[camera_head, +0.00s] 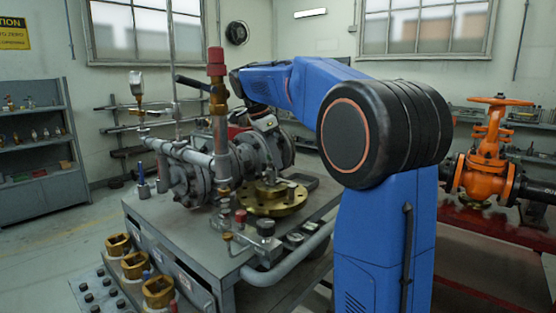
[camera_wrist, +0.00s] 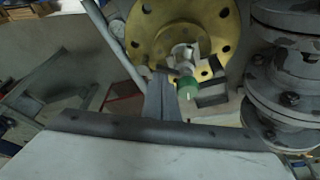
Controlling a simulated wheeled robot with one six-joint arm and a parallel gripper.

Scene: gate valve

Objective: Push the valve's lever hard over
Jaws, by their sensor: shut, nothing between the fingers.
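A dark bar like a lever (camera_head: 192,83) sticks out to the left from a brass fitting (camera_head: 218,97) under a red cap, high on the pipework in the head view. I cannot tell surely that it is the task's lever. My gripper (camera_wrist: 162,76) is shut and empty in the wrist view, its dark fingers side by side. Ahead of it are a brass flange (camera_wrist: 154,38) with bolt holes and a small green part (camera_wrist: 188,90) just right of the fingertips. I cannot tell whether they touch. In the head view my arm's end is over the bench, its fingertips unclear.
Grey flanged pipework (camera_head: 185,182) stands on the metal bench (camera_head: 195,245). The brass flange (camera_head: 258,208) lies near its front right, beside a bent pipe (camera_head: 285,268). An orange handwheel valve (camera_head: 482,168) stands at right. Grey flanges (camera_wrist: 283,75) fill the wrist view's right side.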

